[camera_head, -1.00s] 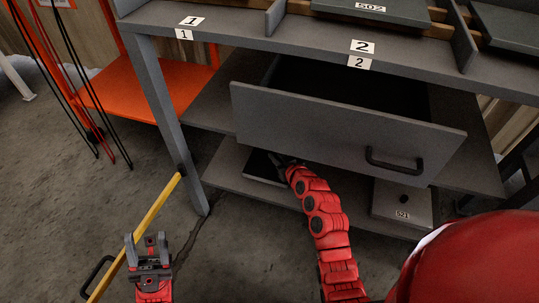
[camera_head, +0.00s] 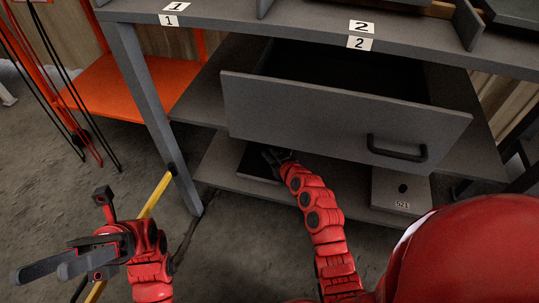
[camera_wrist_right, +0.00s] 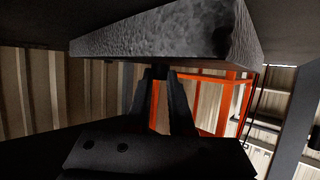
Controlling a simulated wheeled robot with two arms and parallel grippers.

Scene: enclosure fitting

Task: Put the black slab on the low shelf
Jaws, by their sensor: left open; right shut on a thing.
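The black slab (camera_head: 256,164) is on or just over the left part of the low shelf (camera_head: 222,160), under the open drawer. I cannot tell whether it rests fully on the shelf. My right gripper (camera_head: 274,156) reaches in below the drawer and is shut on the slab. In the right wrist view the slab (camera_wrist_right: 170,36) spans the top, and the closed fingertips (camera_wrist_right: 160,74) meet at its edge; what they grip is too dark to tell. My left gripper (camera_head: 40,272) is open and empty at the lower left, away from the shelves.
The grey drawer (camera_head: 340,118) hangs open above my right arm. A grey box labelled 521 (camera_head: 400,190) stands on the low shelf's right part. A table leg (camera_head: 150,110) and a yellow bar (camera_head: 154,197) are near my left arm. An orange shelf (camera_head: 130,85) stands at left.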

